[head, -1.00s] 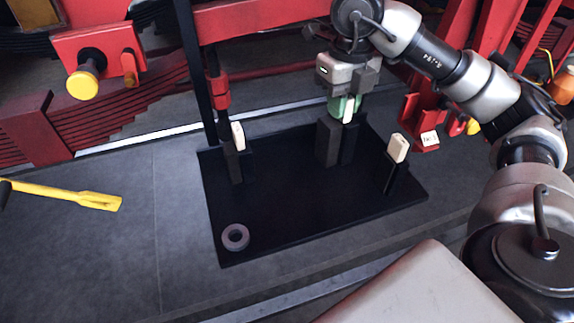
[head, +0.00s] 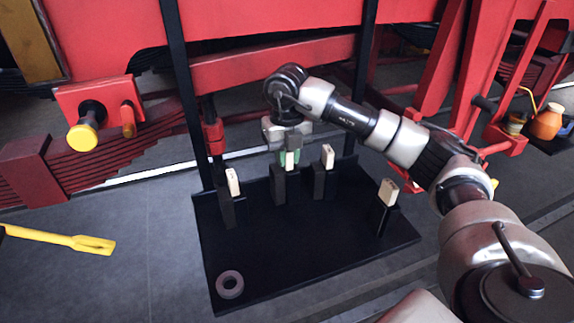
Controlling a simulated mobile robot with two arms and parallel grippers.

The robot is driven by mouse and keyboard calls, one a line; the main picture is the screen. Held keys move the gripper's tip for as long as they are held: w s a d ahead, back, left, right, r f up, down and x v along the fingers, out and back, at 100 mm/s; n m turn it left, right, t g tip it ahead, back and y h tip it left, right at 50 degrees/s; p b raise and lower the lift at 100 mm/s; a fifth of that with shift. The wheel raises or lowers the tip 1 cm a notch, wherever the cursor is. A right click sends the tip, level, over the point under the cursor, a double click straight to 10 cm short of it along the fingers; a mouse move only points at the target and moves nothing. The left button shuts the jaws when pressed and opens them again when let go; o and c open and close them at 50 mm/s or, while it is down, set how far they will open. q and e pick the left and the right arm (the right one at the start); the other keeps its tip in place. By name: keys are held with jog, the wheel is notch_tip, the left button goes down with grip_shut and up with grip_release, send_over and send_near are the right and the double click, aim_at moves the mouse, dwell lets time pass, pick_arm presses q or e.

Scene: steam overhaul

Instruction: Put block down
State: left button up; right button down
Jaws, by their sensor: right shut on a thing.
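Other dark upright blocks with cream tops stand on the tray: one at the left (head: 228,212), one close to the right of the held block (head: 322,183), one at the right front (head: 382,218). My left gripper is not in view.
A grey ring (head: 230,285) lies at the tray's front left corner. The tray's middle is bare. A black upright post (head: 184,90) and red frame beams (head: 270,70) stand behind. A yellow tool (head: 60,238) is at the left, and an orange jug (head: 547,122) at the far right.

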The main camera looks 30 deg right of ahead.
aim_at(287, 169)
notch_tip(287, 169, down, 3)
jog(key=shift+f+p, duration=0.15)
jog(key=shift+p, duration=0.35)
jog(key=shift+f, duration=0.2)
jog(key=shift+f, duration=0.15)
jog(key=c, duration=1.1)
grip_release()
jog(key=shift+s, duration=0.1)
jog(key=shift+o, duration=0.2)
